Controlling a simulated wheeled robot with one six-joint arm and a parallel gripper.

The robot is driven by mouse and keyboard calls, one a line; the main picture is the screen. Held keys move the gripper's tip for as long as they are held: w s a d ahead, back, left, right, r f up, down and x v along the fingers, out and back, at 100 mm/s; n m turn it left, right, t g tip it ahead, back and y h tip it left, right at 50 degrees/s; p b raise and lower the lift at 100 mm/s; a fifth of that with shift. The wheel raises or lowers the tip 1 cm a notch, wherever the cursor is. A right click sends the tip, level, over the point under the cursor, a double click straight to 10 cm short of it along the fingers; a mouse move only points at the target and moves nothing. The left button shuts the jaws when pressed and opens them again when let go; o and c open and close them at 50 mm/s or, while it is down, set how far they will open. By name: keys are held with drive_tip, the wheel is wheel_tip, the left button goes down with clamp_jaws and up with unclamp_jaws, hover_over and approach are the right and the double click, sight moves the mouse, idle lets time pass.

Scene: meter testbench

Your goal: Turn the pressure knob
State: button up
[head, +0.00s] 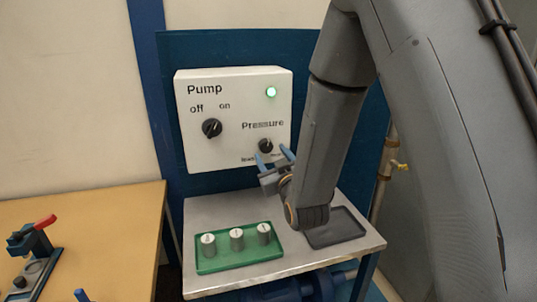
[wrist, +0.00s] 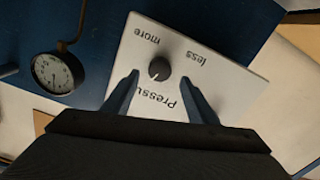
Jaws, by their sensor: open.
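The pressure knob (head: 265,146) is a small black knob at the lower right of the white pump panel (head: 230,80), under the word "Pressure". In the wrist view the knob (wrist: 159,69) shows between and ahead of the two blue fingers, with "more" and "less" printed beside it. My gripper (head: 275,156) is open, its fingertips just in front of the panel near the knob. In the wrist view my gripper (wrist: 160,85) has its fingers apart, one on each side of the knob's line, holding nothing. Whether the fingertips touch the panel I cannot tell.
A larger black pump knob (head: 212,128) and a lit green lamp (head: 271,92) are on the panel. Below, a green tray (head: 240,262) holds 3 grey cylinders beside a dark tray (head: 345,222). A round gauge (wrist: 52,73) shows in the wrist view.

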drive_tip(key=shift+b+v, duration=0.3)
drive_tip(key=shift+v, duration=1.25)
drive_tip(key=s+d+f+m+g+h, duration=0.35)
drive_tip(key=s+d+f+g, duration=0.35)
drive_tip(key=d, duration=0.3)
drive_tip(key=s+d+f+m+g, duration=0.1)
drive_tip(key=s+d+g, duration=0.3)
drive_tip(key=s, duration=0.5)
drive_tip(key=s+d+f+m+g+h, duration=0.1)
drive_tip(key=s+d+f+g, duration=0.1)
drive_tip(key=s+g, duration=0.3)
drive_tip(key=s+d, duration=0.1)
drive_tip(key=s, duration=0.3)
drive_tip(key=shift+d+f+m, duration=0.3)
drive_tip(key=shift+d+m, duration=0.05)
drive_tip(key=shift+d, duration=0.05)
drive_tip(key=shift+h, duration=0.25)
